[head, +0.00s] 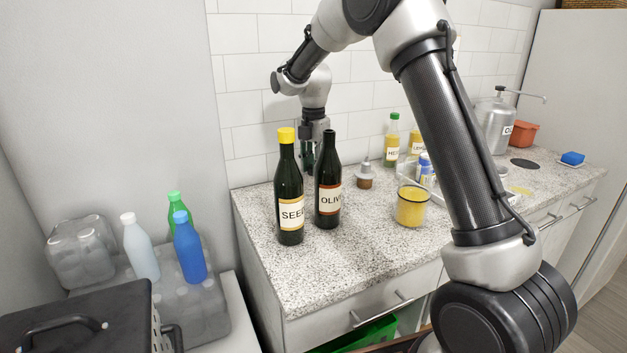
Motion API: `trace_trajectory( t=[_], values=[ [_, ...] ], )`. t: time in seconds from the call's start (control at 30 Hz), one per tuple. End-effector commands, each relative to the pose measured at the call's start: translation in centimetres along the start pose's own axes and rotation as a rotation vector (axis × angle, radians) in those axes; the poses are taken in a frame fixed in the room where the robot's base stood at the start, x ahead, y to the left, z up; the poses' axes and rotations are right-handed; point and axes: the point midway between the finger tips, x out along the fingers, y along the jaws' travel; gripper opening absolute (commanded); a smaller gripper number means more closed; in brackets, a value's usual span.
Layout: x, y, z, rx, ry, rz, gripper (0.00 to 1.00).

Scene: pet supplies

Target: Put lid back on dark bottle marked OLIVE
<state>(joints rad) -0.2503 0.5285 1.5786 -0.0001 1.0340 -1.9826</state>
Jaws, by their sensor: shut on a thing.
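The dark bottle marked OLIVE (328,190) stands upright on the speckled counter, and no lid shows on its neck. My gripper (308,168) points down behind it, in the gap between it and the dark SEED bottle (290,200). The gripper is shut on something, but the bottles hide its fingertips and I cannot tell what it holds.
SEED has a yellow cap and stands close left of OLIVE. A yellow-filled glass jar (411,207), a tray (405,172) and small labelled bottles (391,143) stand to the right. The counter's front (335,265) is clear. Plastic bottles (189,248) stand lower left.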

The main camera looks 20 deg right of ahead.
Motion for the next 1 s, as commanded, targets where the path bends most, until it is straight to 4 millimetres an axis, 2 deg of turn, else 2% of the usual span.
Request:
trace_trajectory(
  t=[0.17, 0.27, 0.37, 0.47, 0.6, 0.7, 0.83, 0.9, 1.0],
  values=[
    [-3.1, 0.3, -0.3, -0.006, -0.001, 0.003, 0.17],
    [-5.7, 0.6, -0.8, -0.015, -0.002, 0.004, 0.17],
    [-9.3, 0.7, -1.6, -0.029, -0.003, 0.006, 0.17],
    [-13.6, -0.2, -3.0, -0.045, -0.002, 0.006, 0.17],
    [-19.1, -3.0, -5.3, -0.055, -0.002, 0.005, 0.17],
    [-22.1, -5.5, -6.9, -0.056, -0.001, 0.003, 0.17],
    [-24.6, -8.8, -8.5, -0.047, 0.0, 0.001, 0.17],
    [-25.1, -10.3, -9.1, -0.039, 0.001, -0.001, 0.17],
    [-24.9, -11.8, -9.6, -0.025, 0.002, -0.005, 0.17]
  ],
)
